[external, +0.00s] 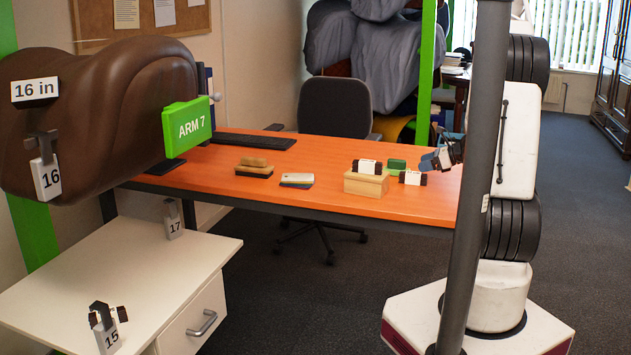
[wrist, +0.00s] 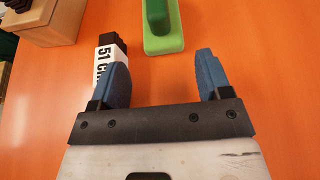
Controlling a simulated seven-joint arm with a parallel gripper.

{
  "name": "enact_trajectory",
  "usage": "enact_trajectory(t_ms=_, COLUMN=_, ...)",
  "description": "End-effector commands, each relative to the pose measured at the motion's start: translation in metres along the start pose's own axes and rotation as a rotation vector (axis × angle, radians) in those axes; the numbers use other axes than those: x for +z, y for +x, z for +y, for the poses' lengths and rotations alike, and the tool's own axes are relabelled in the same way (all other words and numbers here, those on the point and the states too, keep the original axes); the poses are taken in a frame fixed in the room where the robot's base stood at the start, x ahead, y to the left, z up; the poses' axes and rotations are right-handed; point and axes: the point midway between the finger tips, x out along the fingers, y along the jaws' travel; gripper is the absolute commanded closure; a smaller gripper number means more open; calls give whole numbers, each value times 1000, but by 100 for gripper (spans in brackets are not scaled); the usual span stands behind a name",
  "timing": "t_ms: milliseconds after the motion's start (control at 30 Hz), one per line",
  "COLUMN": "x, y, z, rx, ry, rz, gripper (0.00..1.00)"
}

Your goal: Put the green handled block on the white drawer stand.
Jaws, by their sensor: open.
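The green handled block (external: 397,164) lies on the orange table near its right end, behind a small black piece with a white label. In the wrist view the block (wrist: 163,38) is at the top centre, a light green base with a darker green handle, partly cut off by the frame. My gripper (wrist: 163,62) is open and empty, its blue fingers apart and short of the block. In the external view my gripper (external: 428,162) is just right of the block. The white drawer stand (external: 95,268) is at the lower left, with a grey handle on its drawer.
The labelled black piece (wrist: 105,50) lies beside my left finger. A wooden box (external: 366,184) with another labelled piece on top stands left of the block. A brush (external: 254,168) and flat pads (external: 297,180) lie farther left. Tag holders 15 (external: 110,335) and 17 (external: 173,225) stand on the drawer stand.

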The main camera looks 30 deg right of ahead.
Motion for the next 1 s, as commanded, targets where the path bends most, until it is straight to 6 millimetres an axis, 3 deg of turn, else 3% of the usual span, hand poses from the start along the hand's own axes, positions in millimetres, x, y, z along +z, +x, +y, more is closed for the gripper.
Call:
enact_trajectory(t_ms=433, x=0, y=24, z=0, rx=1, ry=0, rz=0, gripper=29)
enact_trajectory(t_ms=1000, x=0, y=35, z=0, rx=2, ry=0, rz=0, gripper=29)
